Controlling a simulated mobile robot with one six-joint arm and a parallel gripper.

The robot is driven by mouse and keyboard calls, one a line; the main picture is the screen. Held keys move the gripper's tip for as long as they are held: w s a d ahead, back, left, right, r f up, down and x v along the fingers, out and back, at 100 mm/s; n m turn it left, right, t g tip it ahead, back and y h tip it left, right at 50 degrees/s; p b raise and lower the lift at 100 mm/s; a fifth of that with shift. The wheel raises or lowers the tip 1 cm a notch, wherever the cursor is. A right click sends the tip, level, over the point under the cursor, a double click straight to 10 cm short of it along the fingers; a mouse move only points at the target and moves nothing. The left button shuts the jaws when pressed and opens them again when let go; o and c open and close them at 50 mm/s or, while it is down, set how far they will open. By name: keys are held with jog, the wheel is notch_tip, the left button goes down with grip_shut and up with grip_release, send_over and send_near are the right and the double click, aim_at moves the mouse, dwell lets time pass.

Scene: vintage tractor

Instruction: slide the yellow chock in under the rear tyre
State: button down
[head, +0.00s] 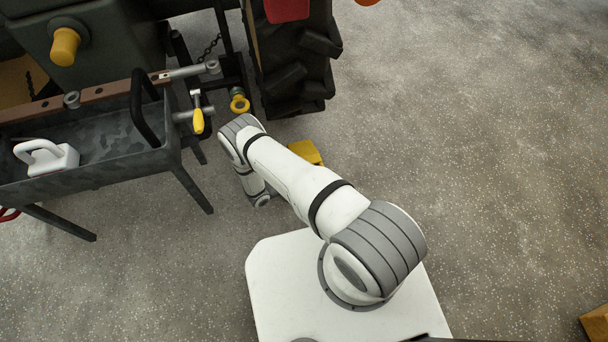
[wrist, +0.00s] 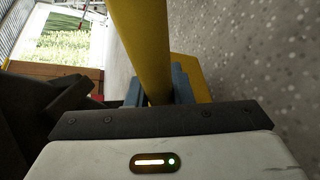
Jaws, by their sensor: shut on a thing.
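The yellow chock (head: 306,151) shows in the head view just right of my arm, partly hidden by it. It appears to be low at the floor, a short way in front of the rear tyre (head: 296,75), with a strip of floor visible between them. In the wrist view my gripper (wrist: 158,92) is shut on a yellow bar, which looks like the handle of the chock (wrist: 188,72). The chock's body shows behind the right finger. Dark lugs, probably the tyre (wrist: 35,108), show at the left. My gripper's fingers are hidden behind my arm in the head view.
A grey metal tray on legs (head: 110,165) stands left of my arm, with a white handled block (head: 45,157) in it. Linkage with a yellow handle (head: 198,121) and a yellow ring (head: 239,102) hangs left of the tyre.

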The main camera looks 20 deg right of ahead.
aim_at(299, 149)
jog(key=shift+w+f+b, duration=0.65)
jog(key=shift+w+b, duration=0.65)
jog(key=shift+b, duration=0.05)
jog(key=shift+w+f+b, duration=0.6)
jog(key=shift+w+b, duration=0.7)
jog(key=shift+b, duration=0.05)
jog(key=shift+w+f+b, duration=0.65)
jog(key=shift+w+b, duration=0.65)
jog(key=shift+b, duration=0.05)
jog(key=w+b, duration=0.4)
jog(key=w, duration=0.1)
jog(key=shift+w+f+b, duration=0.1)
jog(key=shift+w+b, duration=0.1)
jog(key=shift+b, duration=0.15)
jog(key=shift+w, duration=0.4)
jog(key=w, duration=0.9)
jog(key=shift+d+f, duration=0.1)
jog(key=shift+f, duration=0.15)
